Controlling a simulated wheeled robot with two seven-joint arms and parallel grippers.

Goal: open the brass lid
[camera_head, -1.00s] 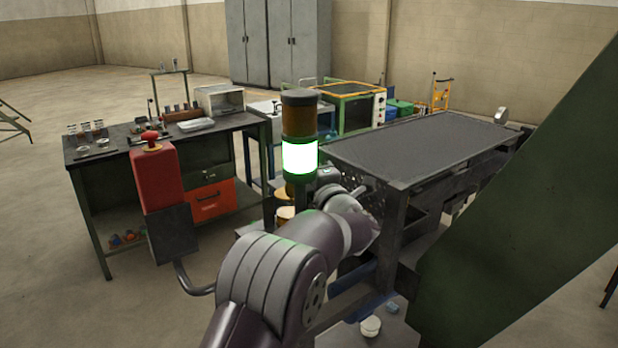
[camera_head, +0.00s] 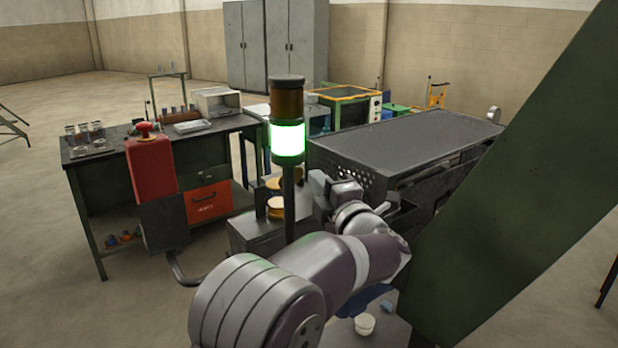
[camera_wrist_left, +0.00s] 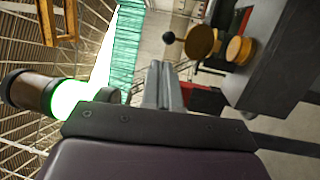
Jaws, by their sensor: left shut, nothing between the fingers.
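Two round brass pieces show on a dark metal box (camera_head: 258,236) left of my left arm: an upper one (camera_head: 273,183) and a lower one (camera_head: 276,205). In the left wrist view, a brass disc (camera_wrist_left: 203,42) stands beside a black ball knob (camera_wrist_left: 168,37), with a second brass disc (camera_wrist_left: 240,50) to its right; I cannot tell for sure which is the lid. My left gripper (camera_wrist_left: 160,68) is shut and empty, apart from the brass pieces. In the head view its fingertips are hard to make out. My right gripper is not in view.
A signal tower (camera_head: 287,120) with a lit green lamp stands close to my left arm. A red emergency-stop box (camera_head: 151,168) is at left, before a workbench (camera_head: 222,128). A dark flat-topped table (camera_head: 410,138) lies behind the arm. A green panel (camera_head: 510,190) blocks the right.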

